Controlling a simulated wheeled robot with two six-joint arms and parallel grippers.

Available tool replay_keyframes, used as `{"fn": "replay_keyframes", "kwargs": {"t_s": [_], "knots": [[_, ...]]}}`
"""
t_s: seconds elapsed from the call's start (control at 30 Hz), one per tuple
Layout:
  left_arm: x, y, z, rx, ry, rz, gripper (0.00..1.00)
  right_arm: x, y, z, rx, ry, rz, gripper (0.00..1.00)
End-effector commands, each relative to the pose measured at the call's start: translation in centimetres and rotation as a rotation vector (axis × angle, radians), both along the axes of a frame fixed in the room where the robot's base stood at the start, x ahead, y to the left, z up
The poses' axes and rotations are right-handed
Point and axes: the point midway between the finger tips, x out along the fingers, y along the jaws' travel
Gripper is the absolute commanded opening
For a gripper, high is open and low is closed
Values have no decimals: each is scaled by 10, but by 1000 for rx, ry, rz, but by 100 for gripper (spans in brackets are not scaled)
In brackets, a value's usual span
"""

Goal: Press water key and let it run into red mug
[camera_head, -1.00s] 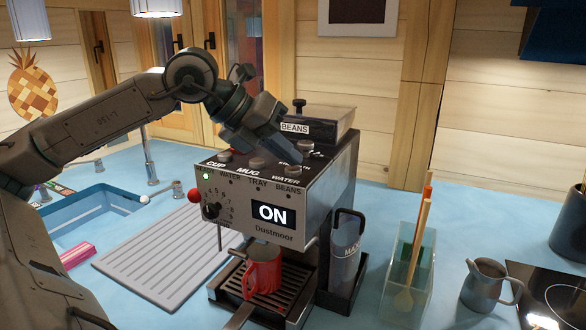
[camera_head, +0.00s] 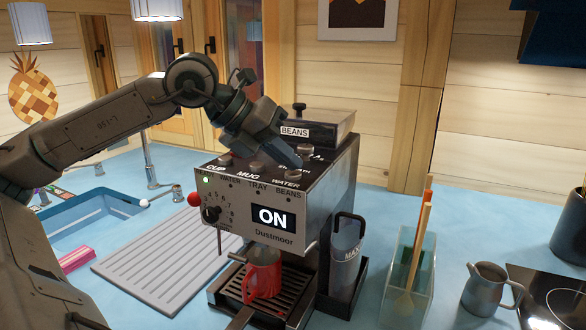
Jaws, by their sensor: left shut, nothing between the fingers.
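The coffee machine (camera_head: 280,215) stands on the blue counter with its display reading ON. On its top front edge are round keys labelled CUP, MUG and WATER; the water key (camera_head: 292,174) is at the right. The red mug (camera_head: 263,274) stands upright on the drip grate under the spout. I cannot see inside it, and no water stream shows. My left gripper (camera_head: 297,163) is shut and empty, pointing down to the right, its tip just above or at the water key; contact cannot be told. My right gripper is not in view.
A clear utensil holder (camera_head: 408,285) and a metal jug (camera_head: 488,287) stand to the right, beside a dark hob (camera_head: 550,290). A ribbed draining board (camera_head: 165,255) and a blue sink (camera_head: 85,215) lie to the left. The machine's water tank (camera_head: 345,255) is on its right side.

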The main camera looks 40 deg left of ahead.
Motion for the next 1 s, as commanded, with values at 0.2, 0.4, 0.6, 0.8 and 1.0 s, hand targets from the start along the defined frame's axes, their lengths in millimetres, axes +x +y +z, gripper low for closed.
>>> {"fn": "replay_keyframes", "kwargs": {"t_s": [0.2, 0.4, 0.6, 0.8, 1.0], "knots": [[0, 0, 16, 0, 0, 0, 0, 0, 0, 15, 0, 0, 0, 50], [0, 0, 16, 0, 0, 0, 0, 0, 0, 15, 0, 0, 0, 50], [0, 0, 17, 0, 0, 0, 0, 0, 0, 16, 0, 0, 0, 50], [0, 0, 32, 0, -1, 1, 0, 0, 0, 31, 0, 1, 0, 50], [0, 0, 53, 0, 1, 1, 0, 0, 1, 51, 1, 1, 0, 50]]}}
